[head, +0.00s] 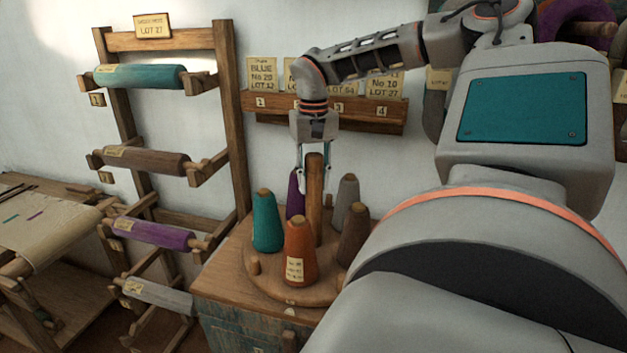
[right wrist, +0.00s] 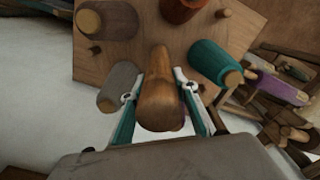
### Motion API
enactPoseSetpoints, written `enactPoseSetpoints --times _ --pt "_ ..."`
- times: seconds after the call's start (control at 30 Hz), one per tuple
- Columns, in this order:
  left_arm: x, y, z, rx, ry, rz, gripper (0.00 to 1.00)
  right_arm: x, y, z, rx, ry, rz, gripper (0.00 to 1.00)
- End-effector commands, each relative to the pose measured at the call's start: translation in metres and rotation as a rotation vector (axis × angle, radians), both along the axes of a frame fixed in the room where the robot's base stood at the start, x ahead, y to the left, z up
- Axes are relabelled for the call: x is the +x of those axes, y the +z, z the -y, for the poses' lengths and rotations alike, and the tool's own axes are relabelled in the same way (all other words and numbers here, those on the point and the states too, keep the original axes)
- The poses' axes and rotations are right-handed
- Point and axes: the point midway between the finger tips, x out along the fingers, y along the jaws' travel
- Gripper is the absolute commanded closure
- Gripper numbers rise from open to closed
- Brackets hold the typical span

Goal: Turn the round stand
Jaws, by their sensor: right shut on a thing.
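The round stand (head: 328,287) is a wooden disc with a tall centre post (head: 315,200). It carries a teal cone (head: 267,224), an orange cone (head: 300,255), a brown cone (head: 353,240), a grey cone (head: 347,198) and a purple cone (head: 295,195) partly hidden behind the post and gripper. My right gripper (head: 315,172) points down and is shut on the upper part of the post. In the right wrist view the post (right wrist: 160,90) stands between the two fingers, with the grey cone (right wrist: 120,88) and teal cone (right wrist: 215,62) on either side. My left gripper is not in view.
The stand sits on a wooden chest (head: 222,272). A rack (head: 232,120) with several wound rollers stands to the left. A shelf with numbered label cards (head: 262,75) is on the wall behind. A loom with cloth (head: 50,225) is far left. My own arm covers the right side.

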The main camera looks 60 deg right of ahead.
Motion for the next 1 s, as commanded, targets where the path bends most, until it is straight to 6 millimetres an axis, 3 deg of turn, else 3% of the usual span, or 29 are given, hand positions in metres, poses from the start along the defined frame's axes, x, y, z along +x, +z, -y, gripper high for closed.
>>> enactPoseSetpoints --times 0.2,0.23,0.3,0.67,1.0 --pt "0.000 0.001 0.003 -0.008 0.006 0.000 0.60 0.001 0.001 0.001 -0.003 0.000 0.003 1.00" --pt "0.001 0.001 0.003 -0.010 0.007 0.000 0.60 0.001 0.001 0.001 -0.002 0.000 0.004 0.66" --pt "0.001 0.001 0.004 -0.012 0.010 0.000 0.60 0.001 0.001 0.001 -0.003 0.000 0.003 0.54" --pt "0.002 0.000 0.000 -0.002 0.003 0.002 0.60 0.000 0.003 0.000 -0.001 -0.001 0.001 0.54" --pt "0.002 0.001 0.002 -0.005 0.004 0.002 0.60 0.001 0.051 0.001 -0.005 -0.002 0.004 0.54"
